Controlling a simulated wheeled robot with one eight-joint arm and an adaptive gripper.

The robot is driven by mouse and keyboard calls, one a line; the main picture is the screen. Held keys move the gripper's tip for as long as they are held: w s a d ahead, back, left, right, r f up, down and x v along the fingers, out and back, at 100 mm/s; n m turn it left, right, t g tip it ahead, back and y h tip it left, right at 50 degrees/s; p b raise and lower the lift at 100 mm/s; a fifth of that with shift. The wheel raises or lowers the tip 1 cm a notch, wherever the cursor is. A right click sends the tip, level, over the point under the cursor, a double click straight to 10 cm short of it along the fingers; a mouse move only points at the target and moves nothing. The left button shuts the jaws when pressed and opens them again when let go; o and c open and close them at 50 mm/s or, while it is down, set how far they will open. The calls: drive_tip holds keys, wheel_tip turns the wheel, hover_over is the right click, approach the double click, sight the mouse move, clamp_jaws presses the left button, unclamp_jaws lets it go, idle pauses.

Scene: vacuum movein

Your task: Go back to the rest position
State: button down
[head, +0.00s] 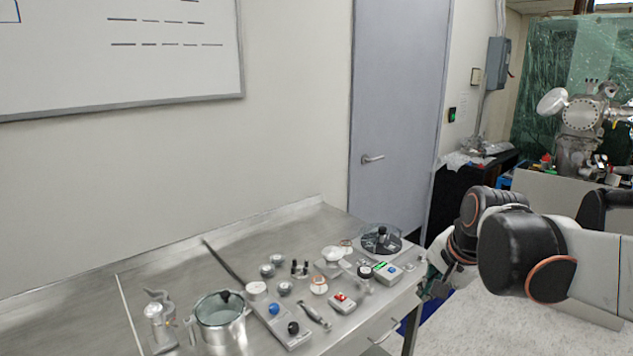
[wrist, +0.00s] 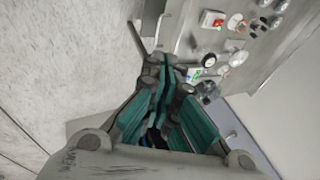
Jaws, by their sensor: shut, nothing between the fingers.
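My gripper (wrist: 165,100) fills the lower middle of the wrist view, with teal finger pads and grey links. Its fingers are shut and nothing shows between them. In the head view my gripper (head: 430,280) is at the right end of the steel bench (head: 225,262), partly hidden by my arm. It is beside the bench's right edge, and I cannot tell whether it touches. My arm extends in from the right of the head view.
The bench holds a lidded metal pot (head: 219,325), a round dark dish (head: 381,240), a box with a red switch (head: 342,302) and several small fittings. A grey door (head: 398,120) stands behind. Pale floor is open at the lower right.

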drive_tip(key=s+a+f+n+t, duration=0.1)
drive_tip(key=s+a+f+n, duration=0.1)
drive_tip(key=s+n, duration=0.8)
drive_tip(key=shift+s+a+f+n+t+h, duration=0.2)
drive_tip(key=shift+s+f+n+t+h, duration=0.3)
drive_tip(key=shift+s, duration=3.35)
drive_tip(key=shift+f, duration=0.1)
